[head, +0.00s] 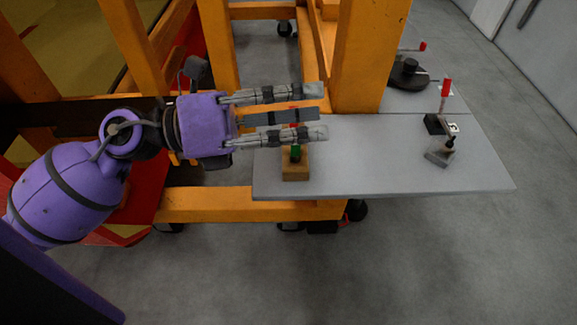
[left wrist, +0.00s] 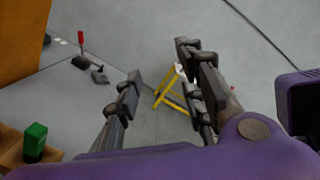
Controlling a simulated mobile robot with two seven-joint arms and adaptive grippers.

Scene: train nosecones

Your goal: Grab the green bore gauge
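The green bore gauge (head: 296,153) stands in a wooden block (head: 296,172) near the front left of the grey table. In the left wrist view the green part (left wrist: 35,139) shows at the lower left, on the wooden block (left wrist: 12,150). My left gripper (head: 320,112), with its purple palm, reaches in from the left, fingers pointing right. Its fingers are spread apart with nothing seen between them in the left wrist view. In the head view the near finger passes just above the green part in the picture and covers part of the gauge. My right gripper is in neither view.
On the grey table (head: 380,180) stand a red-handled tool on a black base (head: 435,125), a small grey block (head: 438,157) and a black round piece (head: 408,76). An orange post (head: 368,55) rises behind the fingers. The table's middle is clear. A yellow stand (left wrist: 172,92) shows beyond.

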